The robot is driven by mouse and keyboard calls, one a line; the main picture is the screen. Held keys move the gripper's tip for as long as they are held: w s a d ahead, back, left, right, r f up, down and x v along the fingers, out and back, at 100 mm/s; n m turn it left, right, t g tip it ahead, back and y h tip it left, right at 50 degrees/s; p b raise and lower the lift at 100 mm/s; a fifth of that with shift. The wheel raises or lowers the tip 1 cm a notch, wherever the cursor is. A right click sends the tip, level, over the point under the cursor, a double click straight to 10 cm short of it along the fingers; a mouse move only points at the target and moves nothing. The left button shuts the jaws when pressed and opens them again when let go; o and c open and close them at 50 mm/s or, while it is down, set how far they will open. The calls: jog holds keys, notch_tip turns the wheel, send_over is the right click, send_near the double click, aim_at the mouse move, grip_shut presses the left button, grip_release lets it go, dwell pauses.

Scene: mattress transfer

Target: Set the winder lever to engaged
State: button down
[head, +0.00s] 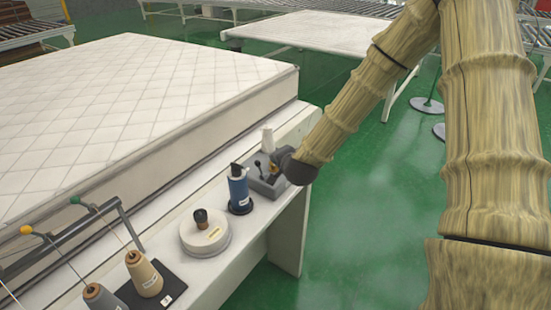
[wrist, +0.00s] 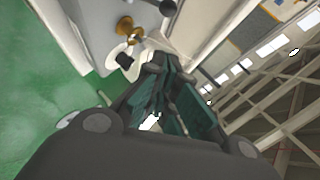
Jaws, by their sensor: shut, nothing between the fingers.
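The winder is a grey box (head: 265,185) near the far end of the white table. A thin lever with a small black knob (head: 257,163) stands up from it. A black ball, likely the same knob, shows at the top edge of the wrist view (wrist: 168,7). My gripper (head: 281,158) is over the right side of the winder, to the right of the lever and apart from it in the picture. Its dark teal fingers (wrist: 166,68) are together and empty in the wrist view. I cannot tell which setting the lever is in.
A brass part (head: 273,169) sits beside my gripper on the winder. A white cone (head: 267,138) stands behind. A blue spool (head: 238,190), a round white base (head: 206,234) and thread cones (head: 144,274) stand nearer. The quilted mattress (head: 140,95) lies left; green floor is right.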

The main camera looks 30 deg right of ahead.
jog(key=b+v, duration=0.2)
jog(key=v, duration=0.5)
jog(key=shift+a+r, duration=0.35)
jog(key=shift+a, duration=0.05)
jog(key=shift+s, duration=0.1)
